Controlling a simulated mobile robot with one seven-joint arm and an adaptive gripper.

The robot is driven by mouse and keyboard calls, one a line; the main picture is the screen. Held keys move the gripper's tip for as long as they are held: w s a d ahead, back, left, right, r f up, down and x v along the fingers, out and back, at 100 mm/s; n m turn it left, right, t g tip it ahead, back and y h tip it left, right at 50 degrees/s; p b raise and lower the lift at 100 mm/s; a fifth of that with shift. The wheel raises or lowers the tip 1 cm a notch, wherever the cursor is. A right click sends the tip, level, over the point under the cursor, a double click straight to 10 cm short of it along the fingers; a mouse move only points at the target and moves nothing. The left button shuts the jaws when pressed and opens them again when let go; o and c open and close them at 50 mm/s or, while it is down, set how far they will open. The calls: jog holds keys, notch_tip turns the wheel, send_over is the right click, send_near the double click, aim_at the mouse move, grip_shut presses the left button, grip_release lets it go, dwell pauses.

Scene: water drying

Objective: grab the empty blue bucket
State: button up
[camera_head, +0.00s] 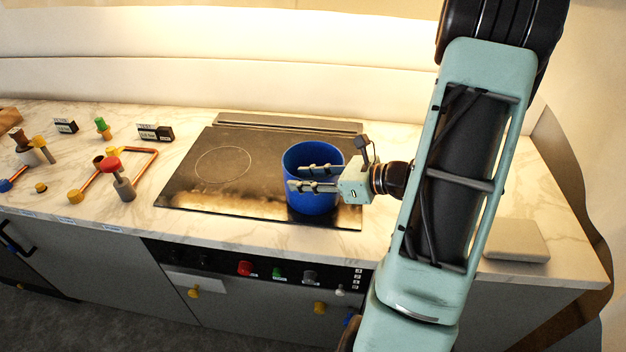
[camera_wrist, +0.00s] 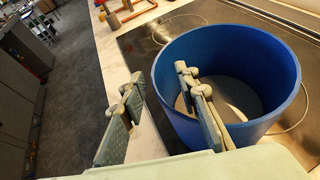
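The blue bucket (camera_head: 312,205) stands upright on the right part of the black cooktop, and its round opening shows in the wrist view (camera_wrist: 265,60). No object shows inside it; a pale grey patch shows at its bottom, partly hidden by a finger. My gripper (camera_head: 300,179) reaches in from the right, level with the bucket's upper part. In the wrist view my gripper (camera_wrist: 160,95) is open. One finger is over the inside of the bucket and the other is outside, with the near wall between them. Gaps show, so it is not closed on the wall.
The cooktop (camera_head: 185,190) is set in a marble counter (camera_head: 130,205). Copper pipes (camera_head: 85,182), a red-knobbed valve (camera_head: 115,170) and small labelled blocks (camera_head: 155,133) are on the left. A grey flat box (camera_head: 517,240) lies at the right. Coloured knobs (camera_head: 245,268) line the front panel.

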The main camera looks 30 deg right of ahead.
jog(key=shift+x, duration=0.85)
jog(key=shift+c, duration=0.3)
grip_shut()
